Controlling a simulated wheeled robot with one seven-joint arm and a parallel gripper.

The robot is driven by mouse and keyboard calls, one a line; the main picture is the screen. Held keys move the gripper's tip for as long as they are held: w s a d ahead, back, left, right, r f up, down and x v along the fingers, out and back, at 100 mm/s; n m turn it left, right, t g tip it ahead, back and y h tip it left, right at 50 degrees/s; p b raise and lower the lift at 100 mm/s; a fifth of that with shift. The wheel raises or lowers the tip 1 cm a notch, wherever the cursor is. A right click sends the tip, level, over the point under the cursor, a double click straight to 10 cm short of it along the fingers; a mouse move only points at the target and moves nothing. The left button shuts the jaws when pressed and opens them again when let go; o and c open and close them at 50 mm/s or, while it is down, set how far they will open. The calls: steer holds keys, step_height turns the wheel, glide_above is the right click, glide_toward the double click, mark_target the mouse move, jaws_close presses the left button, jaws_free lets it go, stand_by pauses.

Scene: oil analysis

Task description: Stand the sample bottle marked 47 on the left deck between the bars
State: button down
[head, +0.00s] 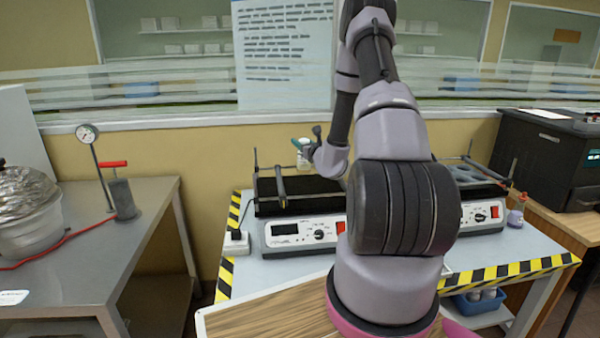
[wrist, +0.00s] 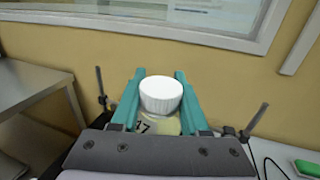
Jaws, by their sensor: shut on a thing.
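The sample bottle (wrist: 160,96) has a white cap, and the digits "47" show partly on its pale body in the wrist view. My gripper (wrist: 158,92) has teal fingers and is shut on this bottle. In the head view the bottle (head: 304,160) is small and pale, held above the left deck (head: 265,208). The left deck is a black platform with upright posts and bars, on a white unit with a display and knob. The bottle's base and its gap to the deck are hidden in the wrist view.
A second unit with a similar deck (head: 470,172) stands to the right, partly behind my arm. A small bottle (head: 516,212) stands at its right. A power adapter (head: 237,243) sits left of the left unit. A grey bench (head: 95,235) with a pump is farther left.

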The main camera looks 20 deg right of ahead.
mark_target(301, 160)
steer(key=shift+f, duration=3.5)
steer(key=shift+f, duration=0.15)
steer(key=shift+c, duration=2)
jaws_free()
